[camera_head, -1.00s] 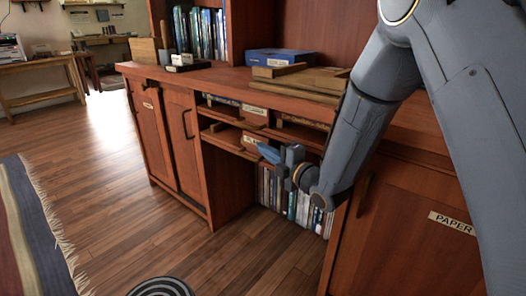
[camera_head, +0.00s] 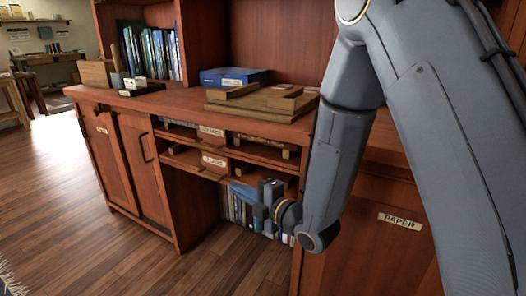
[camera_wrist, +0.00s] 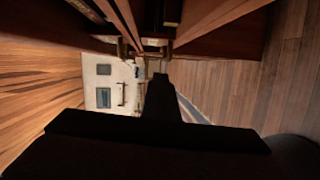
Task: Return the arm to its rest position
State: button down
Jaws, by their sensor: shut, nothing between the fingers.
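My arm (camera_head: 345,160) comes down from the upper right of the head view, bent at the elbow, with its wrist low in front of the wooden desk (camera_head: 190,101).
A stack of wooden boards (camera_head: 262,103) and a blue box (camera_head: 234,77) lie on the desk top. Books (camera_head: 151,52) stand in the upper shelf. A door labelled PAPER (camera_head: 399,221) is beside my arm. Open plank floor (camera_head: 60,215) lies to the left.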

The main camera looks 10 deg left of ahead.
jog(key=s+d+m+g+h, duration=0.35)
jog(key=s+m, duration=0.35)
jog(key=s, duration=0.3)
jog(key=s+d+m+g+h, duration=0.3)
jog(key=s+d+m+h, duration=0.15)
jog(key=s+m, duration=0.4)
jog(key=s+d+m+g+h, duration=0.4)
jog(key=s+m, duration=0.2)
jog(key=s, duration=0.5)
jog(key=d+r+m+p, duration=0.3)
jog(key=d+r+p, duration=0.7)
jog(key=r+p, duration=0.3)
jog(key=d+r+m+h+p, duration=0.1)
jog(key=d+r+m+p, duration=0.2)
jog(key=d+r+p, duration=0.7)
notch_tip(320, 180, up, 3)
jog(key=p, duration=0.7)
jog(key=shift+d+r, duration=0.2)
jog(key=shift+d, duration=0.2)
jog(key=shift+a, duration=0.15)
